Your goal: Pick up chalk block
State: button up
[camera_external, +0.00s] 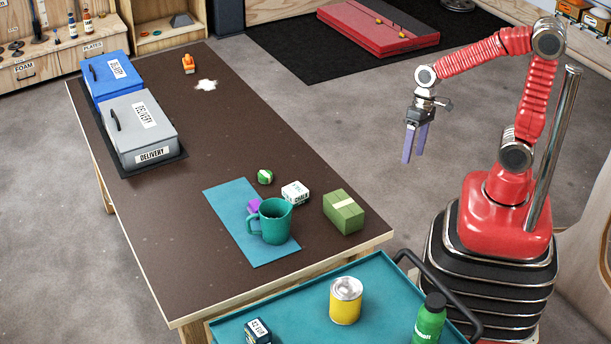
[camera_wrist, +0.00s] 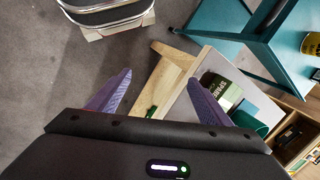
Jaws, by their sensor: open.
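The chalk block (camera_external: 295,193) is a small white block with a dark label. It lies on the brown table, right behind the teal mug (camera_external: 275,222) and left of a green box (camera_external: 343,212). My gripper (camera_external: 413,144) has purple fingers. It is open and empty, raised in the air to the right of the table and well apart from the block. In the wrist view, the two purple fingers of my gripper (camera_wrist: 160,100) are spread apart, with nothing between them but the table corner beyond. I cannot make out the chalk block in that view.
A teal cart (camera_external: 292,309) in front holds a yellow can (camera_external: 346,301) and a green bottle (camera_external: 430,320). The table's middle is clear.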

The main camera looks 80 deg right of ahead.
aim_at(296, 188)
jog(key=w+a+f+m+t+y, duration=0.1)
jog(key=w+a+f+m+y, duration=0.1)
jog(key=w+m, duration=0.3)
jog(key=w+a+f+m+t+y, duration=0.2)
jog(key=w+f+m, duration=0.3)
jog(key=w, duration=0.4)
jog(key=w+a+f+m+t+y, duration=0.1)
jog(key=w+f+m+y, duration=0.2)
jog(key=w+m, duration=0.4)
jog(key=shift+w+a+f, duration=0.3)
jog(key=shift+w+a, duration=0.1)
jog(key=w+r+m+t, duration=0.1)
jog(key=w, duration=0.1)
jog(key=w+r+m+t, duration=0.1)
jog(key=w+d+r+m+t, duration=0.1)
jog(key=w, duration=0.1)
jog(key=shift+w+d+r+m+y, duration=0.1)
jog(key=shift+w+m+y, duration=0.2)
jog(key=shift+w, duration=0.05)
jog(key=shift+w+d+r+m+t, duration=0.1)
jog(key=shift+w+r+m+t, duration=0.2)
jog(key=shift+m, duration=0.1)
jog(key=shift+f, duration=0.1)
jog(key=x, duration=0.8)
jog(key=shift+w+a+f, duration=0.1)
jog(key=shift+a+f, duration=0.1)
jog(key=shift+a, duration=0.05)
